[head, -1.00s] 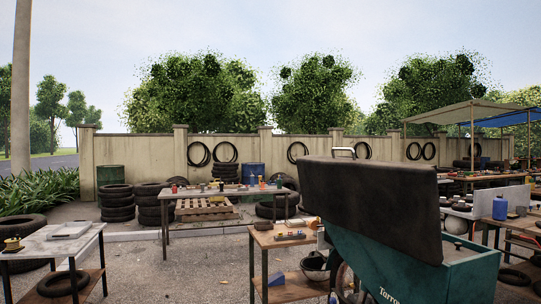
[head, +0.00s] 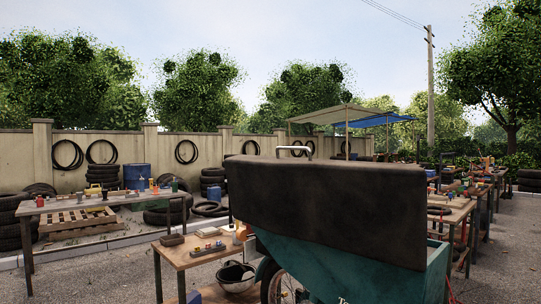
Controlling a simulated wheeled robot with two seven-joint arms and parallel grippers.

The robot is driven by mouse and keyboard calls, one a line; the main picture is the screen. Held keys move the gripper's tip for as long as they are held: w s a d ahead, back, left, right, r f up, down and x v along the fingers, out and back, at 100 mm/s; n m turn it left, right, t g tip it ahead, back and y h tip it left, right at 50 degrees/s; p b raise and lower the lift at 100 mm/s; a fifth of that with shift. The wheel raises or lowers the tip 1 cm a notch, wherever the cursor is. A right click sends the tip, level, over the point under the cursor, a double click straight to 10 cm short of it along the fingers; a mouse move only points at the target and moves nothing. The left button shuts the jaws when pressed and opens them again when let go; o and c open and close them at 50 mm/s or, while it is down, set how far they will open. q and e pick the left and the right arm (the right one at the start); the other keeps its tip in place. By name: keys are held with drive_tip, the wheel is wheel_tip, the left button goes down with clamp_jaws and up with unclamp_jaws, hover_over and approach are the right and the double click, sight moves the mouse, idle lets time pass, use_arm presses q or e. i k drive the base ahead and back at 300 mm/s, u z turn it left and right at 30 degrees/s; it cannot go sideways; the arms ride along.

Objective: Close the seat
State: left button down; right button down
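The seat (head: 325,208) is a long, dark brown-black padded slab in the head view, right of the middle. It stands raised and tilted up on the teal cart body (head: 340,270), with its broad face toward me. A metal handle bar (head: 251,146) shows behind its upper left edge. The seat hides most of the cart's top, but a strip of the teal box shows at its right end. Neither of my grippers is in view.
A small wooden table (head: 205,250) stands close on the cart's left, with a white helmet (head: 236,276) below its top. A longer table (head: 90,205) is farther left. More cluttered tables (head: 460,210) stand behind on the right. Open gravel lies at the far right.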

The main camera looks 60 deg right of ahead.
sight(374, 211)
drive_tip(key=z, duration=0.6)
drive_tip(key=i, duration=1)
drive_tip(key=z, duration=0.9)
